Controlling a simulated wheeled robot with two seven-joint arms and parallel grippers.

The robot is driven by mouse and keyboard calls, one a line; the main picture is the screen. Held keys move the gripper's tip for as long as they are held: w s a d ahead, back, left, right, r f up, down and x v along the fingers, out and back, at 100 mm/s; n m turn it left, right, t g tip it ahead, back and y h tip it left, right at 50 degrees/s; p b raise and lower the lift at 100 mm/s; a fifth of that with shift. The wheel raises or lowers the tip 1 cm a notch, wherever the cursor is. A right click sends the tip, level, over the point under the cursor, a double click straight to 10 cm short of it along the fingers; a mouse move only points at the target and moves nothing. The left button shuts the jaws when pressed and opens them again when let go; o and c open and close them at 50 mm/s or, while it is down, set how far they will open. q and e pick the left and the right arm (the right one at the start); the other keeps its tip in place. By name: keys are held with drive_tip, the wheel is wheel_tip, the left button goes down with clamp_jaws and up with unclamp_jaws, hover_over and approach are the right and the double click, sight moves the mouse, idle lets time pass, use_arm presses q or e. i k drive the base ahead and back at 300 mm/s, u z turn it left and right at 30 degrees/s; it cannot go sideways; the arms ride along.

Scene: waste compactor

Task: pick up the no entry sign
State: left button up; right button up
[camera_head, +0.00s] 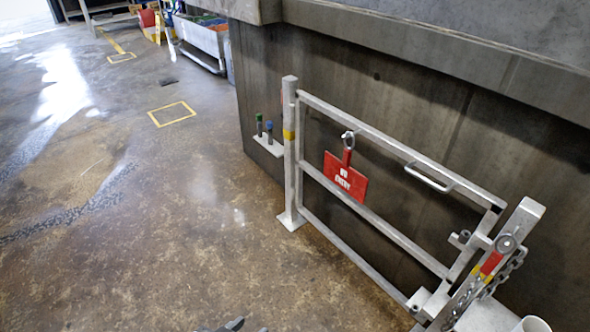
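The red no entry sign (345,178) with white lettering hangs from a ring on the top rail of the grey metal gate (400,148). It hangs a little tilted in front of the gate's bars. A small dark piece at the bottom edge, left of centre, appears to be the tip of my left gripper (235,325). It is well apart from the sign, and too little shows to tell its opening. My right gripper is not in view.
The gate stands between a left post (290,150) and a right post (500,255) with a chain (508,268). A concrete wall (450,110) rises behind it. A small shelf (268,144) holds two bottle-like items.

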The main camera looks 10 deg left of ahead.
sight(339, 172)
drive_tip(key=u, duration=0.15)
drive_tip(key=i, duration=1.4)
drive_tip(key=z, duration=0.85)
